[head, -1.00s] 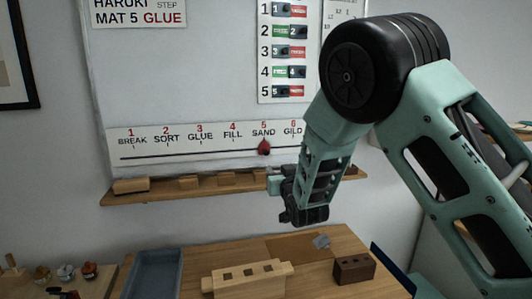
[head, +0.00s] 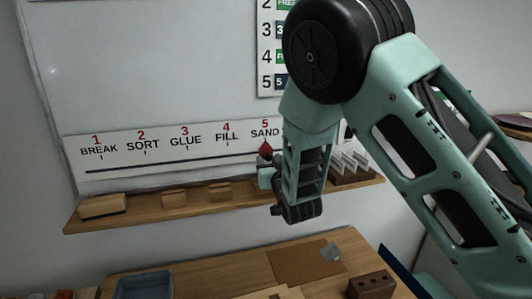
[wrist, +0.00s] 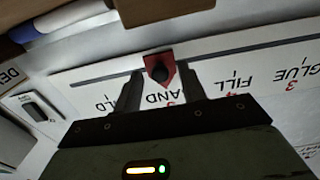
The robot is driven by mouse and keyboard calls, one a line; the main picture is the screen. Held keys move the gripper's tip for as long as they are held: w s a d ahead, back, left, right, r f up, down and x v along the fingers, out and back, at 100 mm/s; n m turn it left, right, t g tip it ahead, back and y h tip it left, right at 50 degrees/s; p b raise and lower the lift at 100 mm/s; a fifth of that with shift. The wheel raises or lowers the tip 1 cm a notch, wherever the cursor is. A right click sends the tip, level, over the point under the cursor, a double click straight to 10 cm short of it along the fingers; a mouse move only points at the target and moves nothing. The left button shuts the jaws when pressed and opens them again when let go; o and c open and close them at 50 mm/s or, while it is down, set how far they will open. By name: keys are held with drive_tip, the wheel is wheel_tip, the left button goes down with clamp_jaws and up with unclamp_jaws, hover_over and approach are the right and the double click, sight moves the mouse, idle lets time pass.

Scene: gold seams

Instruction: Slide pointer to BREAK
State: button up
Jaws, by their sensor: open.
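The red pointer (head: 265,148) sits on the dark slider line of the white label strip (head: 175,151), under SAND. BREAK (head: 99,150) is the label at the strip's far left. My gripper (head: 264,170) is at the strip just below the pointer in the head view. In the wrist view, which shows the strip upside down, the pointer (wrist: 160,69) lies between the two open fingertips of my gripper (wrist: 160,80). I cannot tell whether either finger touches it. The GILD end is hidden behind my arm in the head view.
A wooden ledge (head: 150,211) with an eraser (head: 103,206) and small blocks runs below the strip. A capped marker (wrist: 70,14) shows near the ledge in the wrist view. The strip left of the pointer is clear. A worktable (head: 220,264) stands below.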

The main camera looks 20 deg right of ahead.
drive_tip(key=shift+w, duration=0.3)
drive_tip(key=shift+c, duration=0.3)
